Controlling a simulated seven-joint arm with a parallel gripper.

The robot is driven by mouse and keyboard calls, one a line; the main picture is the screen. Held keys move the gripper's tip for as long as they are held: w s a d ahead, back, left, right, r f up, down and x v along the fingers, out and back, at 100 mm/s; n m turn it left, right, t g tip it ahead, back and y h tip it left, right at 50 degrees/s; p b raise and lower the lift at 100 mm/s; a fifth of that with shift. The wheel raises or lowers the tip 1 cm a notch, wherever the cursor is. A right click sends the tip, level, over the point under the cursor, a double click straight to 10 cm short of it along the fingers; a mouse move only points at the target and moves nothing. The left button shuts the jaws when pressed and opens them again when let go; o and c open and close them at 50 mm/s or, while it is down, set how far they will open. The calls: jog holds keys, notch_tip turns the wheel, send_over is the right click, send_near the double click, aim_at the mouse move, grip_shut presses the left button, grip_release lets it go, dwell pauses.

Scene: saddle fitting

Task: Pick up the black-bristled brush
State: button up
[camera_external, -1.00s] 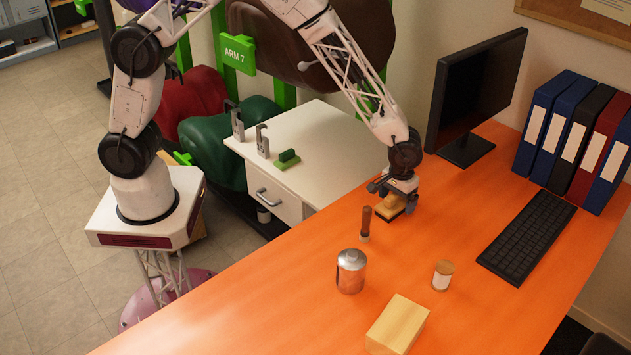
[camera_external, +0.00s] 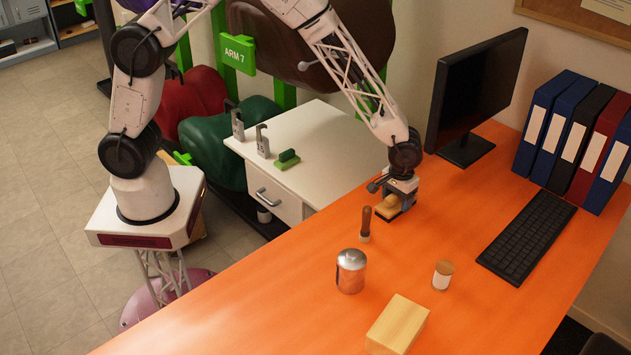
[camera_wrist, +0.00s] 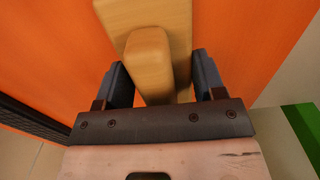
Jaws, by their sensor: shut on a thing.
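The brush (camera_external: 388,212) has a pale wooden body and stands at the far side of the orange desk, under my gripper (camera_external: 396,198). In the wrist view the wooden brush (camera_wrist: 148,55) fills the space between the two dark fingers of my gripper (camera_wrist: 160,78). My gripper is shut on it. The black bristles are underneath and mostly hidden, so I cannot tell for sure whether they touch the desk.
A dark-handled tool (camera_external: 365,224) stands just left of the brush. A metal canister (camera_external: 350,271), a small jar (camera_external: 442,275) and a wooden block (camera_external: 397,324) are nearer. The monitor (camera_external: 474,95) and keyboard (camera_external: 527,237) are to the right.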

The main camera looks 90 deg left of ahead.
jog(key=shift+r, duration=0.1)
jog(key=shift+r, duration=0.7)
notch_tip(320, 180, up, 2)
jog(key=shift+r, duration=0.15)
jog(key=s, duration=1)
jog(key=s+a+r, duration=0.1)
jog(key=s, duration=0.5)
jog(key=shift+a, duration=0.1)
